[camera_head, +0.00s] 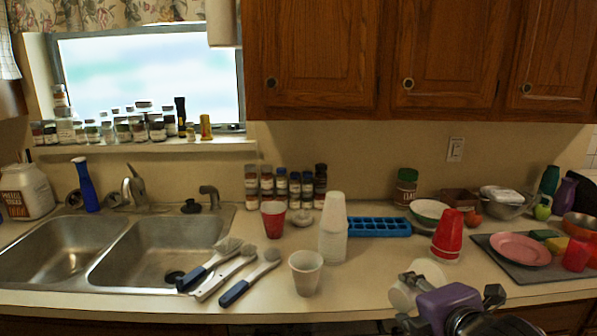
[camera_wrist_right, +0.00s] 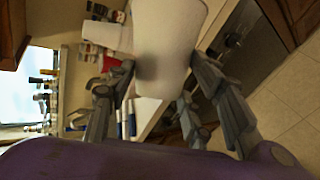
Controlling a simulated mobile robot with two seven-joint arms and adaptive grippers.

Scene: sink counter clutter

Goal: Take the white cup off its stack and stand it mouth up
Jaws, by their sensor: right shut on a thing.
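My right gripper (camera_head: 408,299) is at the front edge of the counter, right of centre. It is shut on a white cup (camera_head: 429,270), which looks tilted. In the right wrist view this white cup (camera_wrist_right: 167,40) sits between the two fingers. A stack of white cups (camera_head: 333,232) stands mouth down near the middle of the counter. Another white cup (camera_head: 305,272) stands mouth up in front of the stack, apart from it. My left gripper is not in view.
Brushes (camera_head: 238,272) lie left of the standing cup. A red cup (camera_head: 273,219), blue ice tray (camera_head: 379,227) and red cup stack (camera_head: 448,237) are behind. A pink plate (camera_head: 520,249) lies on a dark mat at right. The double sink (camera_head: 160,250) is at left.

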